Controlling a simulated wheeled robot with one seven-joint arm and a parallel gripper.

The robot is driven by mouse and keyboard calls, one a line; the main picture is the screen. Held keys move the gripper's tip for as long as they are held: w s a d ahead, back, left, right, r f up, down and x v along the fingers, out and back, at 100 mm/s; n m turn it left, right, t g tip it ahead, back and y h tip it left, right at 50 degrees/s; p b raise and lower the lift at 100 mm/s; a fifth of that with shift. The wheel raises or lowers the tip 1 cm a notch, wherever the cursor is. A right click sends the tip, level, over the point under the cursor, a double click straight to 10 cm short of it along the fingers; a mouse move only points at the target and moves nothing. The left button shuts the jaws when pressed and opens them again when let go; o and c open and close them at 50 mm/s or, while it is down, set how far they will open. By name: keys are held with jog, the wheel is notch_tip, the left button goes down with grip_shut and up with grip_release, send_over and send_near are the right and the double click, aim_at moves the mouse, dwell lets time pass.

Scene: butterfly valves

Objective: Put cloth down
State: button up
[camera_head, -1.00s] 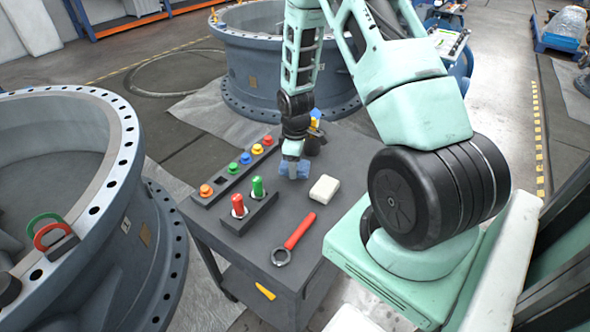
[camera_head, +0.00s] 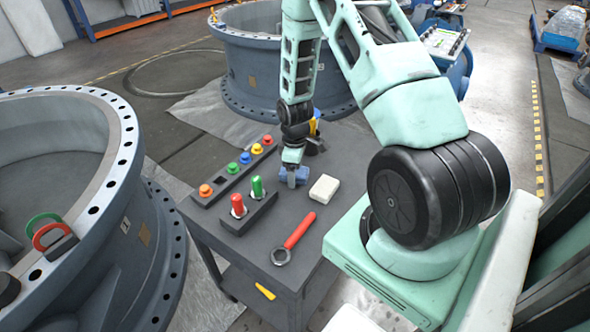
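A small blue cloth (camera_head: 301,175) is on or just above the dark grey table top, left of a white block. My gripper (camera_head: 291,180) points down at it from above. The fingers are at the cloth's left part and overlap it in this view. The gripper is small here, and I cannot tell whether its fingers are closed on the cloth or apart.
Large valve bodies stand left (camera_head: 140,220) and behind (camera_head: 245,75).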

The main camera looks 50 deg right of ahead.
notch_tip(320, 180, up, 12)
jog(key=a+r, duration=0.6)
jog(key=a, duration=0.7)
jog(key=s+a+r+n, duration=0.1)
jog(key=s+a+r, duration=0.35)
jog(key=a, duration=0.35)
jog(key=s+a+r, duration=0.3)
jog(key=s+a, duration=0.2)
jog(key=a, duration=0.4)
jog(key=s+a+r, duration=0.2)
jog(key=s+a, duration=0.3)
jog(key=s, duration=0.6)
jog(key=shift+y, duration=0.3)
jog(key=shift+r, duration=0.1)
